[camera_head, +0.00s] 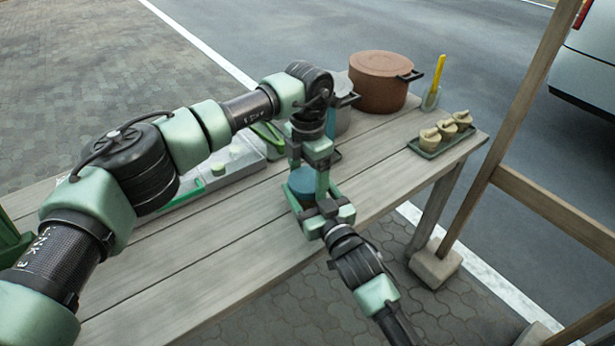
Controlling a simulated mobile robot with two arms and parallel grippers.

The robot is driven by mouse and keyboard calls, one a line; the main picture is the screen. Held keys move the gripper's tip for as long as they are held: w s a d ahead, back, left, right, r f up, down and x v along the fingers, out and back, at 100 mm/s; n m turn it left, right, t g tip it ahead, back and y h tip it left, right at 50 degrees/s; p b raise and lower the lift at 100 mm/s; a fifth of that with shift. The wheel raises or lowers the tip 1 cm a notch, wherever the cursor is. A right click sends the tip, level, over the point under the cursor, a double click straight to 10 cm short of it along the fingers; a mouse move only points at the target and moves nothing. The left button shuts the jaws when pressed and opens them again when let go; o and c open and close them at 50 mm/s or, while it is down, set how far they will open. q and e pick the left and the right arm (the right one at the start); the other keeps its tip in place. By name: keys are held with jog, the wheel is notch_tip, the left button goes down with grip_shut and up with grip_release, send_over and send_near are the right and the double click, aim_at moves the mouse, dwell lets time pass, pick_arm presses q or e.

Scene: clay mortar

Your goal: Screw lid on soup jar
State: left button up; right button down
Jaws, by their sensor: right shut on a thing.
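A blue round lid (302,179) shows at the front middle of the wooden table, at the top of the soup jar (306,199). The jar is small and reddish-brown and mostly hidden by my grippers. My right gripper (307,192) comes in from the lower right and is shut on the jar, with a finger on each side. My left gripper (311,160) points down from above, right over the lid. Its fingertips are partly hidden, so I cannot tell whether it touches the lid or is open. I cannot tell how tightly the lid sits.
A brown lidded pot (381,82) stands at the back of the table (235,235). A spoon holder (432,97) and a dark tray (450,141) of small lidded jars are at the right. A pale tray (238,165) with green items lies behind my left arm. The front-left planks are clear.

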pick_arm(q)
jog(key=shift+c, duration=0.6)
jog(key=m, duration=0.6)
jog(key=shift+m, duration=0.4)
jog(key=o, duration=1.5)
jog(key=shift+r, duration=2.3)
pick_arm(e)
jog(key=shift+r, duration=0.1)
